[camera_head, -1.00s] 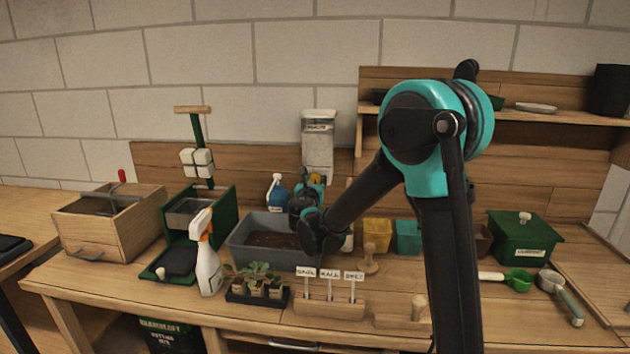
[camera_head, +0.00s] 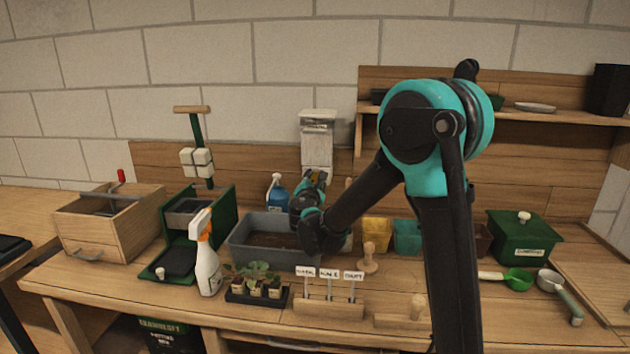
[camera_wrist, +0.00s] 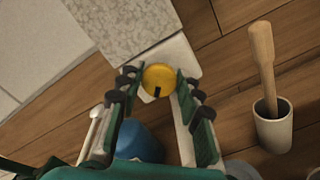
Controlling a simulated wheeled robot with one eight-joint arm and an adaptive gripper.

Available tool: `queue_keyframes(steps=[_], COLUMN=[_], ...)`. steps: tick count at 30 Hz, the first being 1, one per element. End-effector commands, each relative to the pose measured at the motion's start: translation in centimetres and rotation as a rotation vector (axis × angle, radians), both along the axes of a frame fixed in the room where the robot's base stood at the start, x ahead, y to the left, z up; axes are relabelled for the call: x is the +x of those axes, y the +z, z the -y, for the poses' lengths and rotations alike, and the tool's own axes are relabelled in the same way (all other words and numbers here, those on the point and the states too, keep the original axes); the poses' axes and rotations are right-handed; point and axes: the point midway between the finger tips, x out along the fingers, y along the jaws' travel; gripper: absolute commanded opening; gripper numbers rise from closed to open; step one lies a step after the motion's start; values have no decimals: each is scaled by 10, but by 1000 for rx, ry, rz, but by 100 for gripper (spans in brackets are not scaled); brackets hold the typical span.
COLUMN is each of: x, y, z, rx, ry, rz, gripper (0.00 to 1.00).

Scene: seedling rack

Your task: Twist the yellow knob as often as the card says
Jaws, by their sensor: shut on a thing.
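The yellow knob (camera_wrist: 158,77) is round with a dark mark at its lower edge. It sits on the pale front of a speckled grey dispenser (camera_wrist: 125,22). My gripper (camera_wrist: 157,80) is shut on the knob, with one finger on each side of it. In the head view the dispenser (camera_head: 317,150) stands against the back board, and my gripper (camera_head: 318,179) is at its lower front, largely hiding the knob. I cannot make out a card with a count in either view.
A grey tub of soil (camera_head: 245,250) stands below my forearm. A blue spray bottle (camera_head: 277,195) is close to the left of my gripper. Label stakes in a wooden block (camera_head: 330,309), a seedling tray (camera_head: 257,299) and a white sprayer (camera_head: 207,268) stand in front.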

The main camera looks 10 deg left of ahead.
Motion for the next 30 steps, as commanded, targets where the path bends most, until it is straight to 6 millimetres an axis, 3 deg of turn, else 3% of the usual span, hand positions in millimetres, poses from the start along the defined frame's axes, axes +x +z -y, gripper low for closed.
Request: queue_keyframes(steps=[18,30], x=[0,-1], y=[-2,-3], z=[2,2], rx=[564,778], ry=[-1,-1], rz=[18,26], gripper=[6,6])
